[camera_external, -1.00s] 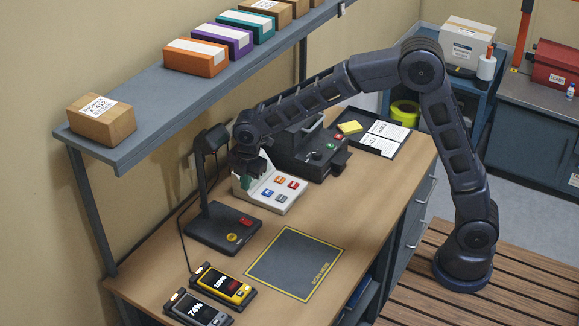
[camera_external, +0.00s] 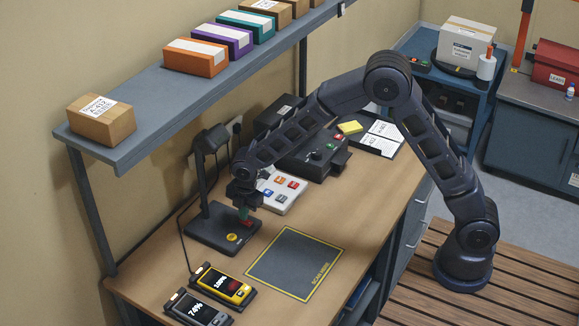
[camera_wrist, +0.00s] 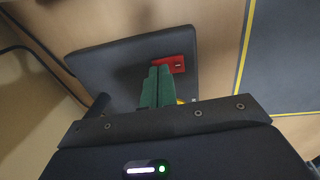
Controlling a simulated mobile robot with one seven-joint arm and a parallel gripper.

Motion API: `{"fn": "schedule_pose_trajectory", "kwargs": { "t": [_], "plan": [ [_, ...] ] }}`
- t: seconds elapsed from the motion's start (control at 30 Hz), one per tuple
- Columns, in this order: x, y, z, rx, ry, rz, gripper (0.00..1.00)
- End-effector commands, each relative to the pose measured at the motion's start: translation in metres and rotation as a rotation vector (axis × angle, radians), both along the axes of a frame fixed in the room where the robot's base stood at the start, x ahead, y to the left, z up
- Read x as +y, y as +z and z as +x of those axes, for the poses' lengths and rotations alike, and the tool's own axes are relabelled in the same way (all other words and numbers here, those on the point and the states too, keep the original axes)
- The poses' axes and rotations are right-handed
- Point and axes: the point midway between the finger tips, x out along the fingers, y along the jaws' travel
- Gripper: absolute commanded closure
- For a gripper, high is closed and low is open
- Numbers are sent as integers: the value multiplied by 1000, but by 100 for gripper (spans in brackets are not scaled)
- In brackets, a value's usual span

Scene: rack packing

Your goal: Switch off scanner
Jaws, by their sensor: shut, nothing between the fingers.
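The scanner (camera_external: 214,232) stands on the bench with a dark flat base, an upright post and a head at its top. Its base also shows in the wrist view (camera_wrist: 105,62). A red switch (camera_external: 247,222) sits on the base near its right corner; in the wrist view the red switch (camera_wrist: 178,64) shows just beyond my fingertips. A yellow round mark (camera_external: 232,237) is on the base too. My gripper (camera_external: 243,212) points down over the base, its green fingers (camera_wrist: 155,86) together and empty, at the switch. I cannot tell whether they touch it.
A black-and-yellow scan mat (camera_external: 295,262) lies right of the scanner. Two handheld devices, one yellow (camera_external: 224,286) and one grey (camera_external: 198,308), lie in front. A white button panel (camera_external: 284,191) and a dark printer-like machine (camera_external: 318,150) stand behind. A shelf (camera_external: 160,135) hangs above.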

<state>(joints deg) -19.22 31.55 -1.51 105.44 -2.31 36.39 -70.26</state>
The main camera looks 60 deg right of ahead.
Motion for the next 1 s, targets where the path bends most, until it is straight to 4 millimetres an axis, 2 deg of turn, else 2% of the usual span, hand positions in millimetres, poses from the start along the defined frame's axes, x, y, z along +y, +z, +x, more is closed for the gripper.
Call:
{"fn": "schedule_pose_trajectory", "kwargs": {
  "t": [0.73, 1.0],
  "plan": [
    [0, -6, 1, 1, 0, 0, 100],
    [0, -5, -7, 2, 1, -1, 100]
  ]
}}
